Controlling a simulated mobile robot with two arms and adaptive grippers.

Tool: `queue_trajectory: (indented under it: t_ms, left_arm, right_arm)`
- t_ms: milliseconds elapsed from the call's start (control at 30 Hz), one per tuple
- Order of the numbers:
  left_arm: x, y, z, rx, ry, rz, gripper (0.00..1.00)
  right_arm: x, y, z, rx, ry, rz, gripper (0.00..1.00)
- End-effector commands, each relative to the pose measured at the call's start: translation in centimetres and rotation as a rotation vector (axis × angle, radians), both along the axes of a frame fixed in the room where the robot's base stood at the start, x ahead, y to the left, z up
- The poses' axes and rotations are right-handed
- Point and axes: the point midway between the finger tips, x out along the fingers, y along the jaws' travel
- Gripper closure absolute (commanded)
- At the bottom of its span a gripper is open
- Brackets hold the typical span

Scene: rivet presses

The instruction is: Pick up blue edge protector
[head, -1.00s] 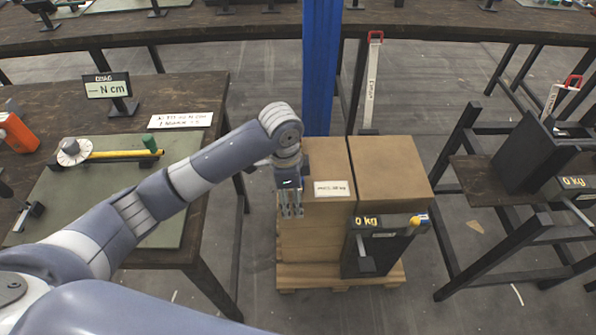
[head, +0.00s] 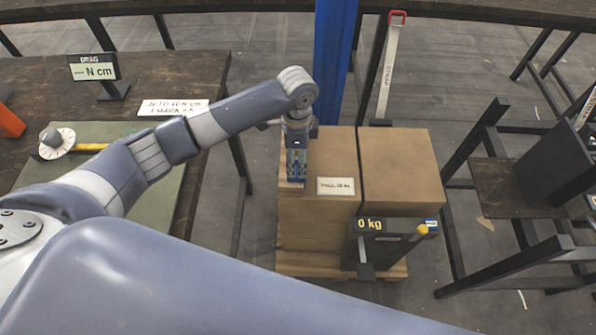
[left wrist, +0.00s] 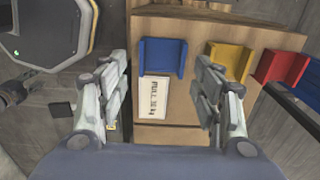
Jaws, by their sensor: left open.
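The blue edge protector (left wrist: 163,57) shows in the left wrist view at the upper middle, against a brown box face (left wrist: 200,35), just above a white label (left wrist: 160,95). My left gripper (left wrist: 162,88) is open, with one finger on each side of the picture and the blue protector between and beyond them. Contact cannot be told. In the head view my left gripper (head: 296,180) points down at the left part of the brown boxes (head: 320,225). The protector cannot be made out clearly there. My right gripper is not in view.
A yellow protector (left wrist: 230,60) and a red one (left wrist: 280,66) sit right of the blue one in the left wrist view. A blue post (head: 334,60) stands behind the boxes. A 0 kg display (head: 369,224) is in front. A table (head: 180,75) is at the left.

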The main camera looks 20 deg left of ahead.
Motion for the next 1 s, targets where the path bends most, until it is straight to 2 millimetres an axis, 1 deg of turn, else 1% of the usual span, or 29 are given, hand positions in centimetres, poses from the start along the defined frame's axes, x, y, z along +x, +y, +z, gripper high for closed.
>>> queue_trajectory:
  t_ms: [133,333,467,633,667,700,800,1000]
  left_arm:
    - [0.0,-0.1,-1.7,0.001,0.002,-0.001,0.40]
    - [0.1,-0.1,-4.6,0.001,0.002,-0.001,0.40]
    - [0.2,-0.1,-5.1,0.000,-0.001,-0.001,0.40]
    - [0.2,-0.1,-5.1,0.000,-0.001,-0.002,0.40]
    - [0.2,-0.1,-5.1,0.000,-0.001,-0.002,0.45]
    - [0.2,-0.1,-5.1,0.000,-0.001,-0.002,0.54]
    - [0.2,-0.1,-5.1,0.000,-0.001,-0.001,0.74]
    - [0.2,-0.1,-5.1,0.000,-0.001,-0.001,0.74]
  right_arm:
    - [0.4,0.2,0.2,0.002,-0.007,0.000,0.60]
    - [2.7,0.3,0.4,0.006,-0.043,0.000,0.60]
    - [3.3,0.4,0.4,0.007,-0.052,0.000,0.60]
    - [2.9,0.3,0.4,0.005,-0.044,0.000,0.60]
    - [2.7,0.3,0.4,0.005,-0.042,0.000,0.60]
    - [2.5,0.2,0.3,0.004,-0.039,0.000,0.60]
    - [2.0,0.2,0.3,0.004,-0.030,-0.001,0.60]
    - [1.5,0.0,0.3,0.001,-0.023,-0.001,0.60]
